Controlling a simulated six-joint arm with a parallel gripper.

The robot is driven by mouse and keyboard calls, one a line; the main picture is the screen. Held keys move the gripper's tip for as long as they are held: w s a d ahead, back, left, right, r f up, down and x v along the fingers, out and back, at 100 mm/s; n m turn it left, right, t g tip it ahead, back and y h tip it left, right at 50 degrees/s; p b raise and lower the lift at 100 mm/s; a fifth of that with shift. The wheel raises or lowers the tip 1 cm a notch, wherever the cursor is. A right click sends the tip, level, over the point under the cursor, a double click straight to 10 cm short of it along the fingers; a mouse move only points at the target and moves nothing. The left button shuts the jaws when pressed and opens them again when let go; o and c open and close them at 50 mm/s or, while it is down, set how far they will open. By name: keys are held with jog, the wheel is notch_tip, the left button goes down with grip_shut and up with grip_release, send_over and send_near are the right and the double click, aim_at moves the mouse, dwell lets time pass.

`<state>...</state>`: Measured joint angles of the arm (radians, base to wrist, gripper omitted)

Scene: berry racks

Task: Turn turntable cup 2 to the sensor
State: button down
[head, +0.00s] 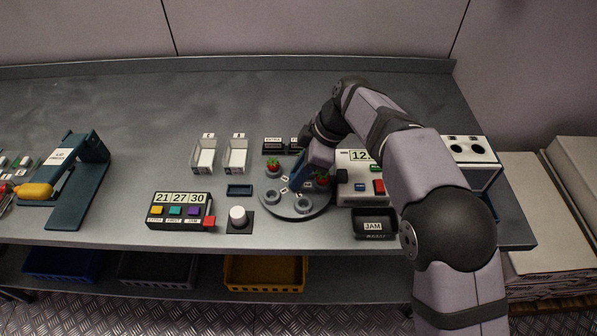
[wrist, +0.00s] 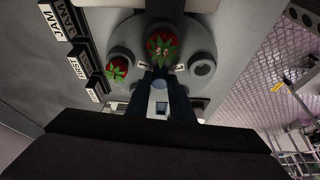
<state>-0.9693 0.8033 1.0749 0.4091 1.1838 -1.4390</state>
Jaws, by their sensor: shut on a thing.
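The round grey turntable (head: 300,214) stands right of the table's middle and carries several ring-like cups. One strawberry (head: 273,165) sits in its back left cup and another (head: 321,179) in its right cup; two front cups (head: 278,199) look empty. Both berries also show in the wrist view, one (wrist: 116,70) at left, one (wrist: 162,46) just beyond the fingertips. My gripper (head: 298,178) points down over the turntable's middle, its blue fingers (wrist: 161,80) shut on a small part there, seemingly the hub, mostly hidden.
A white box (head: 355,199) with a display and red and blue buttons stands close right of the turntable, a dark piece (head: 342,175) at its near-left edge. A black JAM tray (head: 373,226) is in front. A white knob (head: 237,215) stands left; my arm hides the right side.

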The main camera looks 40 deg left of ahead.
jog(key=c, duration=1.6)
grip_release()
jog(key=shift+o, duration=0.2)
jog(key=shift+r, duration=0.1)
jog(key=v, duration=0.7)
jog(key=shift+b, duration=0.45)
jog(key=shift+r, duration=0.25)
notch_tip(320, 180, up, 11)
jog(key=p, duration=1.1)
send_over(310, 186)
jog(key=shift+a+f, duration=0.1)
